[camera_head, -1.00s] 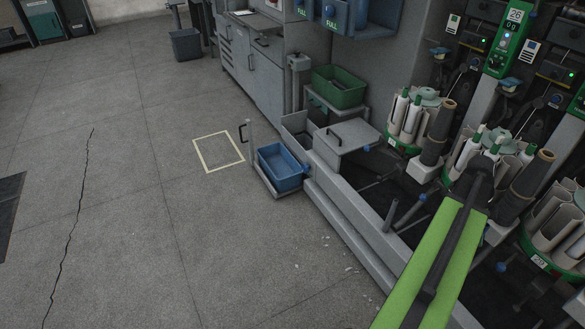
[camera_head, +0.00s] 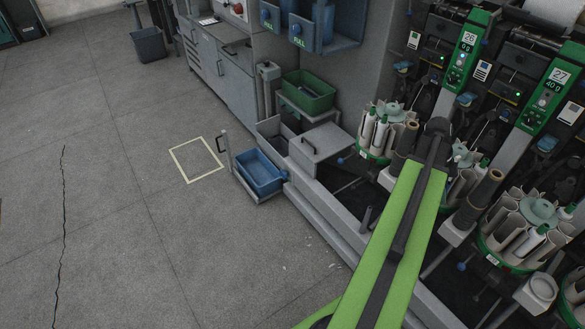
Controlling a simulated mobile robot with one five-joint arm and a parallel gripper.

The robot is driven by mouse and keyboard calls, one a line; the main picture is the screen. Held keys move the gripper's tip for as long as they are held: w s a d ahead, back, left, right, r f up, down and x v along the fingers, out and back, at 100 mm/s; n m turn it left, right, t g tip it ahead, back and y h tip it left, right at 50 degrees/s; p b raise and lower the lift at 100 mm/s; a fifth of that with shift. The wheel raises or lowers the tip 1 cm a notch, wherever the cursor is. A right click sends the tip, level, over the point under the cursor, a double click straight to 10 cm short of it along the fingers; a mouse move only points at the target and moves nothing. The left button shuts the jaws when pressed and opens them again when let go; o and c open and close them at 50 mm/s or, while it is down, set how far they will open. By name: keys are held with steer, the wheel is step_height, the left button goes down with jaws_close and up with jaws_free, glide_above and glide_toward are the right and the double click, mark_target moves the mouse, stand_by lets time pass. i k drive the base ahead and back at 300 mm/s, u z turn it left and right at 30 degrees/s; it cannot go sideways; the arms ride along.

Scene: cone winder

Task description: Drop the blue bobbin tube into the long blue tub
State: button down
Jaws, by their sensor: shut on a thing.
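The long blue tub (camera_head: 279,184) stands low on a small handled cart on the floor, at the foot of the machine, left of the picture's middle. Its inside looks empty. My green arm crosses the lower right of the view and reaches up to a dark joint in front of the machine. My gripper is not in view, hidden beyond that joint. I cannot make out a blue bobbin tube anywhere. The tub lies well left of and below the arm's visible end.
A green crate (camera_head: 307,103) sits on a stand behind the tub, beside a grey box (camera_head: 325,139). Round magazines with pale cones (camera_head: 383,135) line the machine at right. A yellow floor square (camera_head: 178,154) and open floor lie left.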

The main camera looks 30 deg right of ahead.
mark_target(261, 174)
steer(key=u, duration=0.25)
steer(key=i, duration=3.65)
steer(key=z, duration=0.3)
